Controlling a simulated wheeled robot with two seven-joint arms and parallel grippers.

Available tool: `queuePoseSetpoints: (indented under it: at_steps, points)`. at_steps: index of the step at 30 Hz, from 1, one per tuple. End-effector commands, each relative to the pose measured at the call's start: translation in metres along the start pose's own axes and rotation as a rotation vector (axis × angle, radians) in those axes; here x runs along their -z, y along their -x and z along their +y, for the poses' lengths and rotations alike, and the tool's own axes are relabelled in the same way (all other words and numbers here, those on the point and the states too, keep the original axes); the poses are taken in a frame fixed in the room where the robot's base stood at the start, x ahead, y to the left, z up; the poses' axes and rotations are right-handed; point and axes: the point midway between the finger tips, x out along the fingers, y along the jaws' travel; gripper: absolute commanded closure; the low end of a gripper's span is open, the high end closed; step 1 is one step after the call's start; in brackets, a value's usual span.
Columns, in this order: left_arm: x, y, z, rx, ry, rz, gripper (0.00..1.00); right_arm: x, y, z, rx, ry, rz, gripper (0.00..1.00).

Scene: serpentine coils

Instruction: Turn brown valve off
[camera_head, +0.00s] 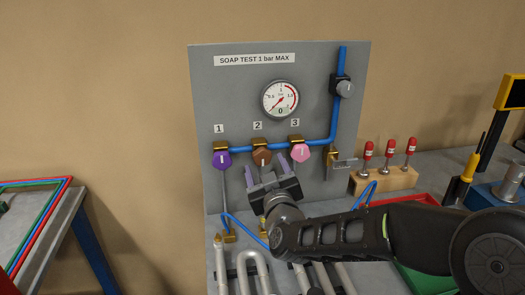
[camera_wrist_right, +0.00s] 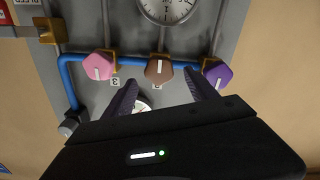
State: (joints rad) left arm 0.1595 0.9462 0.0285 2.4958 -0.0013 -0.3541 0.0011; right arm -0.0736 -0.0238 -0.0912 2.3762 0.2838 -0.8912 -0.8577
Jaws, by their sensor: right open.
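The brown valve knob (camera_head: 262,157) is the middle one of three on the grey panel (camera_head: 205,95), under label 2. Its white mark looks about upright. In the wrist view the brown knob (camera_wrist_right: 159,70) lies just beyond and between the fingertips. My right gripper (camera_head: 266,168) is open and empty, its two purple fingers pointing at the panel just below the knob. The wrist view shows the same open right gripper (camera_wrist_right: 163,88), with a gap between fingers and knob. Contact cannot be made out. My left gripper is not in view.
A purple knob (camera_head: 221,159) sits left of the brown one and a pink knob (camera_head: 302,152) right, both close to the fingers. A gauge (camera_head: 280,99) is above. A blue pipe (camera_head: 326,138) runs along the valves. Red-topped pieces (camera_head: 367,150) stand in a wooden block at right.

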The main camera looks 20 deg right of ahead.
Motion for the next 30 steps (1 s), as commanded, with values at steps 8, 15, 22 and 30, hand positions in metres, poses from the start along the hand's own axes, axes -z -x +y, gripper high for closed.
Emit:
queuePoseSetpoints:
  at_steps: [8, 15, 22, 30]
  points:
    - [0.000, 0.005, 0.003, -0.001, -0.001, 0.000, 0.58, 0.000, -0.023, 0.000, 0.000, 0.000, -0.003, 0.33]
    - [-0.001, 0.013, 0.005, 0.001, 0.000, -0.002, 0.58, 0.000, -0.060, 0.000, 0.001, 0.001, -0.003, 0.33]
    - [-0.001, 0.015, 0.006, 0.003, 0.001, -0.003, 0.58, -0.001, -0.078, 0.001, -0.001, -0.001, -0.002, 0.33]
    - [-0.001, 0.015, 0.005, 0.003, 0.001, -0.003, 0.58, -0.001, -0.078, 0.000, 0.000, -0.001, -0.001, 0.36]
